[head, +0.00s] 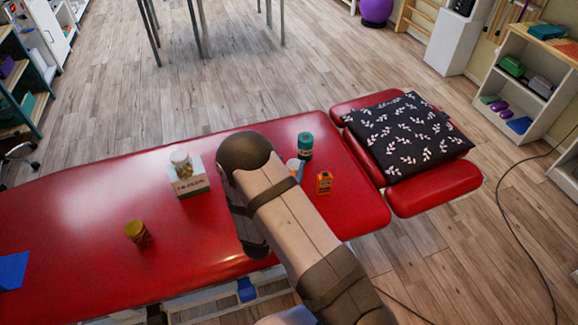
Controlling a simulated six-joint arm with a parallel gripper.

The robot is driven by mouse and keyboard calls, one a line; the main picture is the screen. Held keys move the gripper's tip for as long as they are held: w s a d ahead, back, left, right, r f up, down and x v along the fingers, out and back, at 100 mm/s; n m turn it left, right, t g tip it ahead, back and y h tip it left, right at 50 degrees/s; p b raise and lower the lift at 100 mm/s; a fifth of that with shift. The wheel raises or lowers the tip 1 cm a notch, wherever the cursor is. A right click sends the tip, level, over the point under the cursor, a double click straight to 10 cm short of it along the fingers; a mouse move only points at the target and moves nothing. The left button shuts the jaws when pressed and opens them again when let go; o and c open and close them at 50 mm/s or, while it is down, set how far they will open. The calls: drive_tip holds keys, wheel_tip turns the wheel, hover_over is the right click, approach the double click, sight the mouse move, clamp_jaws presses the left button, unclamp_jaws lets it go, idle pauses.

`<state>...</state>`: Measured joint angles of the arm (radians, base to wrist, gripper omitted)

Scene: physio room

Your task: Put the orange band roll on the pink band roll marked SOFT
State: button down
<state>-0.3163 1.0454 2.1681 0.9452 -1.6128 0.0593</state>
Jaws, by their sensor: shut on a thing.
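My arm covers the middle of the red couch, and my gripper is hidden behind it, so I cannot see what it holds. I cannot make out the orange band roll or the pink band roll marked SOFT. A small pale, orange-tinged thing (293,164) shows beside the arm's right edge, partly hidden; I cannot tell what it is.
A patterned dark cushion (408,135) lies at the right end. The couch's left part has free room.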

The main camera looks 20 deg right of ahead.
idle(0.3)
drive_tip(key=shift+f, duration=0.2)
drive_tip(key=c, duration=0.9)
unclamp_jaws()
drive_tip(key=shift+r, duration=0.2)
drive_tip(key=b+v, duration=0.3)
drive_tip(key=v, duration=0.9)
